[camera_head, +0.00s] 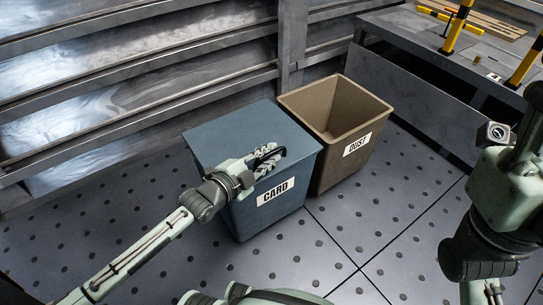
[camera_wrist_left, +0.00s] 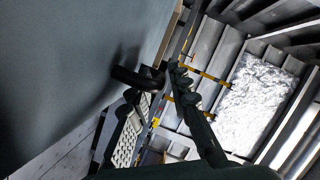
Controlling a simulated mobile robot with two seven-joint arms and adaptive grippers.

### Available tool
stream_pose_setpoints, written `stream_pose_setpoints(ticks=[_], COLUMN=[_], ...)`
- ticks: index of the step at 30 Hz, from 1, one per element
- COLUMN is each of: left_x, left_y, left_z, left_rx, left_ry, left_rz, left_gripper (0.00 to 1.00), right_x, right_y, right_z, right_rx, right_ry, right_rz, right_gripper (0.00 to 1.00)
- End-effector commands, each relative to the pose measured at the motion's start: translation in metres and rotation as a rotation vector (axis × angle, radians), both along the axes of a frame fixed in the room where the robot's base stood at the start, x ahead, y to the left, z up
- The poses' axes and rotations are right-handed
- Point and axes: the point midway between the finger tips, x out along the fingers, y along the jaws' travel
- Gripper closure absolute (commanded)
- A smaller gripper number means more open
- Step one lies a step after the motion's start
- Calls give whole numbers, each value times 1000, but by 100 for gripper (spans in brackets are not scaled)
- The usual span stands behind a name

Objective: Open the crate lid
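The blue crate marked CARD (camera_head: 235,140) stands on the floor with its flat lid down. A dark curved handle (camera_head: 272,154) sits at the lid's front right, and it also shows in the left wrist view (camera_wrist_left: 132,78). My left gripper (camera_head: 268,158) is at this handle, with its fingers apart on either side of it. In the left wrist view the two fingers (camera_wrist_left: 163,82) show with a gap between them at the handle's end. Whether they touch it I cannot tell. My right gripper (camera_head: 485,291) shows only in part at the bottom right edge.
An open, empty brown bin marked DUST (camera_head: 335,106) stands close against the crate's right side. Metal wall panels (camera_head: 130,75) rise behind. A grey bench (camera_head: 425,75) with yellow-black posts stands at the back right. The dotted floor (camera_head: 340,235) in front is clear.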

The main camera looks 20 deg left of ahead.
Motion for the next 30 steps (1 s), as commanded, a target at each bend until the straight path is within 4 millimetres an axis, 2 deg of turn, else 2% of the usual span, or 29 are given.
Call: stream_pose_setpoints(ticks=[3, 12, 17, 30], left_x=[9, 10, 10, 10], left_y=[-3, -4, -4, -4], left_z=[-3, -3, -3, -2], left_rx=[0, 0, 0, -1], left_ry=[1, 2, 2, 4], left_rz=[-1, 0, 0, 0], left_gripper=[81, 81, 100, 100], right_x=[0, 0, 0, 0], right_y=[1, 1, 1, 1], right_z=[0, 1, 1, 2], right_rx=[-6, -7, -7, -7], right_ry=[-9, -12, -11, -11], right_rz=[0, -1, -1, -1], right_gripper=[60, 60, 60, 60])
